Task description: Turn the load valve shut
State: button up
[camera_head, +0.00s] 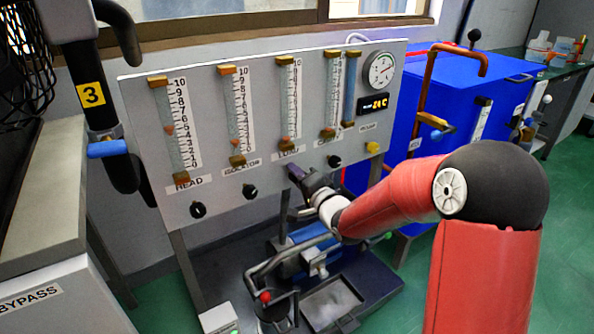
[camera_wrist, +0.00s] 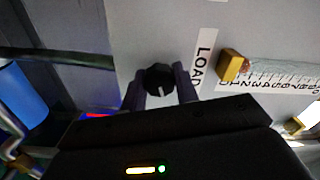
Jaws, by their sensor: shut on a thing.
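The load valve is a black round knob (camera_wrist: 158,79) with a white pointer mark, beside the LOAD label (camera_wrist: 203,60) in the wrist view. The pointer mark runs down the picture there, toward my gripper. My gripper (camera_head: 297,175) is at the panel under the third flow tube in the head view. Its two dark fingers stand on either side of the knob, shut on it. In the head view the knob is hidden by my gripper. The load tube (camera_head: 290,100) has an orange float near its bottom.
The grey panel (camera_head: 215,190) also carries the HEAD knob (camera_head: 198,209), the ISOLATOR knob (camera_head: 249,191) and another black knob (camera_head: 334,161) to the right. A round gauge (camera_head: 381,70) sits at upper right. Pipes (camera_head: 285,262) and a blue cylinder (camera_head: 310,243) lie below my wrist.

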jog(key=shift+m+p, duration=0.8)
jog(key=shift+m, duration=0.7)
jog(key=o, duration=1)
jog(key=v, duration=0.7)
jog(key=shift+s+d, duration=0.25)
jog(key=shift+s, duration=0.1)
